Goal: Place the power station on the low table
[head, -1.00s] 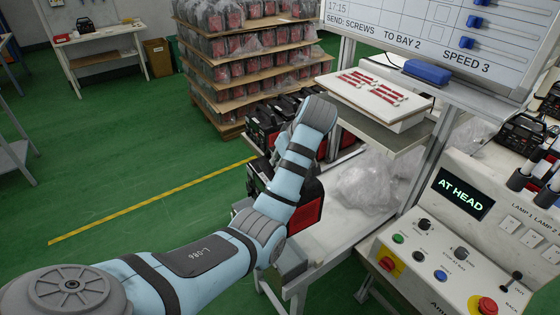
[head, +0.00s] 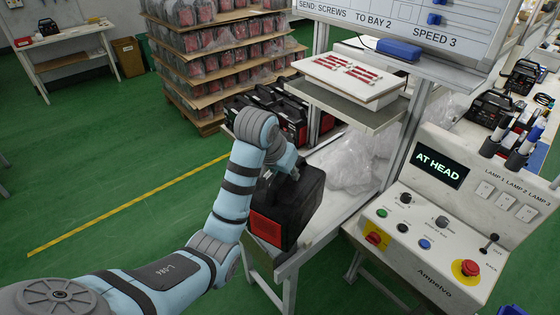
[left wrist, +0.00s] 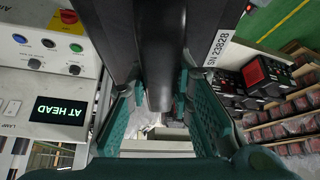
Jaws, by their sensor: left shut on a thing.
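The power station (head: 312,200) is a black box with a red panel, held slightly tilted in the head view. My left gripper (head: 287,170) is shut on its top handle. In the left wrist view the black handle (left wrist: 165,85) runs between the teal fingers of my left gripper (left wrist: 160,120). The low table (head: 325,232) is white with grey legs, and the power station is in front of or over its near left part. I cannot tell whether its underside touches the table. My right gripper is not in view.
Several black power stations (head: 265,100) stand at the table's far end. Clear plastic wrap (head: 365,160) lies on the table. A shelf with a white tray (head: 350,80) overhangs it. A control panel (head: 425,225) stands at right. Green floor (head: 100,170) is clear at left.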

